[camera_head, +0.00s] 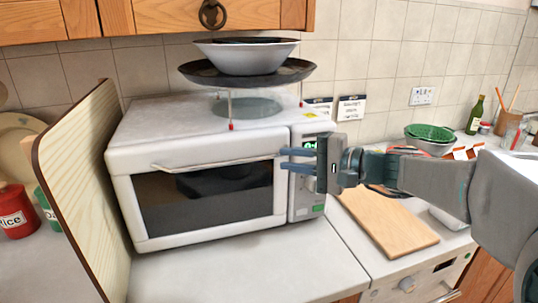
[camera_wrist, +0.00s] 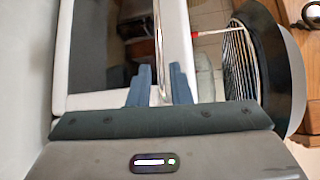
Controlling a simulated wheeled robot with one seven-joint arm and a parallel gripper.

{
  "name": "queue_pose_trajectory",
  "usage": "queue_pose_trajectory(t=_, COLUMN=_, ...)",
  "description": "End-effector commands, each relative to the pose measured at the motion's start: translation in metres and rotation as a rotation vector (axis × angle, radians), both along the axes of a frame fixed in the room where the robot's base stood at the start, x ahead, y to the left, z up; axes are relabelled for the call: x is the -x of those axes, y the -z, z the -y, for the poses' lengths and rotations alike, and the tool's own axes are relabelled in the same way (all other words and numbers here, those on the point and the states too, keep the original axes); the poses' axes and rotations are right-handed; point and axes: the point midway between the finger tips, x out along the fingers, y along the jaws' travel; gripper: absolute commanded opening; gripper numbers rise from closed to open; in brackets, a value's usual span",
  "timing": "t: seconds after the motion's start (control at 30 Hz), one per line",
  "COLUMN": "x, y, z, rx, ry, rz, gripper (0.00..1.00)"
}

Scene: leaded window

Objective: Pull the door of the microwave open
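The white microwave (camera_head: 200,128) stands on the counter with its dark-windowed door (camera_head: 210,195) shut. A light bar handle (camera_head: 215,163) runs along the top of the door; in the wrist view the handle (camera_wrist: 158,45) runs between my two blue fingers. My gripper (camera_head: 283,159) is at the handle's right end, beside the control panel (camera_head: 308,175). In the wrist view my gripper (camera_wrist: 160,85) is open, with a gap on each side of the bar. Whether the fingers touch the bar is hard to tell.
A wooden board (camera_head: 85,190) leans upright just left of the microwave. A dark pan (camera_head: 200,72) and white bowl (camera_head: 245,57) are above it. A chopping board (camera_head: 388,220) lies right. The counter in front (camera_head: 250,270) is clear.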

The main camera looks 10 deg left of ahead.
Motion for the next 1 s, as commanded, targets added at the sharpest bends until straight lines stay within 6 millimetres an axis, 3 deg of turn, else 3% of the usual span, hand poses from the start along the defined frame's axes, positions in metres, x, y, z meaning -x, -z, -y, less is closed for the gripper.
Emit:
queue_pose_trajectory(t=0.2, x=-0.009, y=0.005, z=-0.038, rx=0.0, ry=-0.003, rz=-0.002, gripper=0.18)
queue_pose_trajectory(t=0.4, x=-0.012, y=0.008, z=-0.055, rx=0.001, ry=-0.001, rz=-0.001, gripper=0.18)
queue_pose_trajectory(t=0.7, x=-0.013, y=0.008, z=-0.057, rx=0.001, ry=0.0, rz=0.0, gripper=0.18)
queue_pose_trajectory(t=0.73, x=-0.013, y=0.008, z=-0.057, rx=0.001, ry=0.0, rz=0.0, gripper=0.15)
queue_pose_trajectory(t=0.8, x=-0.013, y=0.008, z=-0.057, rx=0.001, ry=0.0, rz=0.0, gripper=0.0)
queue_pose_trajectory(t=1.0, x=-0.013, y=0.008, z=-0.057, rx=0.001, ry=0.001, rz=0.001, gripper=0.0)
